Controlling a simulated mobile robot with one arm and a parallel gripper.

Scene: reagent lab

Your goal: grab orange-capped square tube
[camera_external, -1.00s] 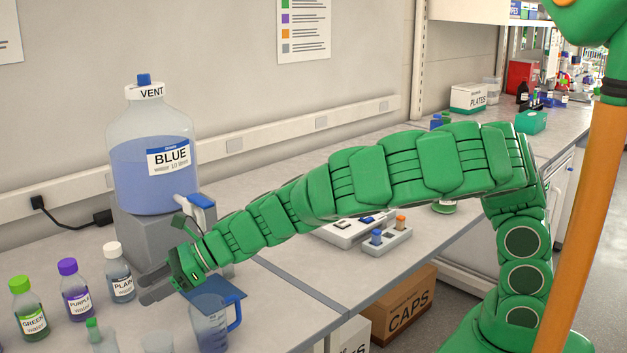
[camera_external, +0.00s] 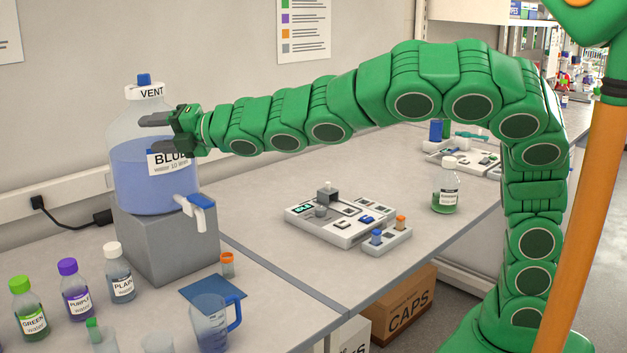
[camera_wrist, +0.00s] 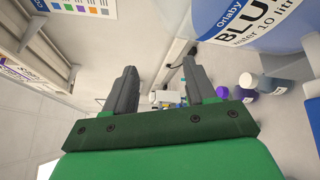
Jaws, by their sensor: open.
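A small orange-topped container (camera_external: 228,264) stands on the bench just behind the blue mat (camera_external: 212,294). Another orange-capped piece (camera_external: 401,222) sits in a small grey rack (camera_external: 388,241), beside a blue-capped one (camera_external: 376,236). I cannot tell at this size which has a square body. My gripper (camera_external: 148,132) is open and empty, raised in front of the big blue-water jug (camera_external: 152,180), well above and left of both. In the wrist view, my gripper (camera_wrist: 159,68) has its fingers apart with nothing between them; neither orange cap can be made out there.
The jug stands on a grey block (camera_external: 165,245) with a tap at its right. Green-, purple- and white-capped bottles (camera_external: 75,290) line the left. A measuring jug (camera_external: 208,325) stands at the front. A white device (camera_external: 340,220) is by the rack. Bench between mat and device is clear.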

